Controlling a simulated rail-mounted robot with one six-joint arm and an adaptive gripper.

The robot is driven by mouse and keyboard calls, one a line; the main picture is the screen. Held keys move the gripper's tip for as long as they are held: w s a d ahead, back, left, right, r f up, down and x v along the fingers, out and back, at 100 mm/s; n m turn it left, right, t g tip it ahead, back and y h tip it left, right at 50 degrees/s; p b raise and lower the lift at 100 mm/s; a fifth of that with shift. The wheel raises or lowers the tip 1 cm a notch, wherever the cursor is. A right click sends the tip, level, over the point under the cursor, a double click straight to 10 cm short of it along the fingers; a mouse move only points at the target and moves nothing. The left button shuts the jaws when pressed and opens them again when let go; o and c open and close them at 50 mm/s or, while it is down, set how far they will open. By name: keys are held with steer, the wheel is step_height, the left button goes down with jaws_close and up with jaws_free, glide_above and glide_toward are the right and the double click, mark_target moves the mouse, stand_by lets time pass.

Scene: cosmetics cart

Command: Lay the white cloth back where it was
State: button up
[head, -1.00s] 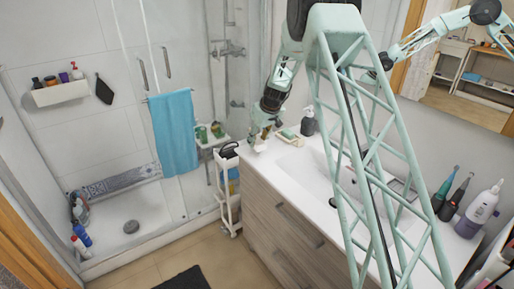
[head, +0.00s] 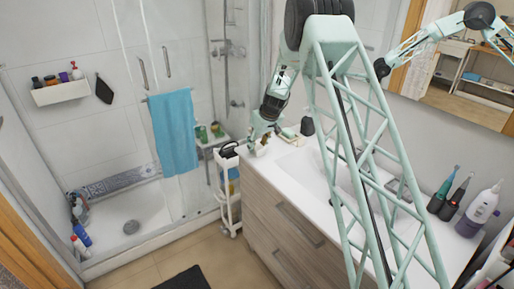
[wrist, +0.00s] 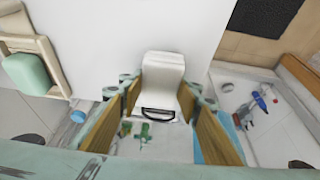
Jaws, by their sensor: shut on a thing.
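My gripper (head: 261,143) is over the far left corner of the white counter in the head view. I cannot pick out the cloth clearly in the head view.
A white cart (head: 228,190) with a black item (head: 228,150) on top stands beside the counter (head: 280,160). A green soap (wrist: 27,75) sits in a dish close to my gripper. A dark soap bottle (head: 307,126) stands behind. A blue towel (head: 173,130) hangs on the shower glass.

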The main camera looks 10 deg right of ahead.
steer(key=o, duration=0.8)
steer(key=shift+r, duration=0.15)
steer(key=shift+s+d+r, duration=0.1)
steer(key=shift+s+r, duration=0.05)
steer(key=shift+r, duration=0.35)
steer(key=shift+p+v, duration=0.3)
steer(key=shift+v, duration=5.1)
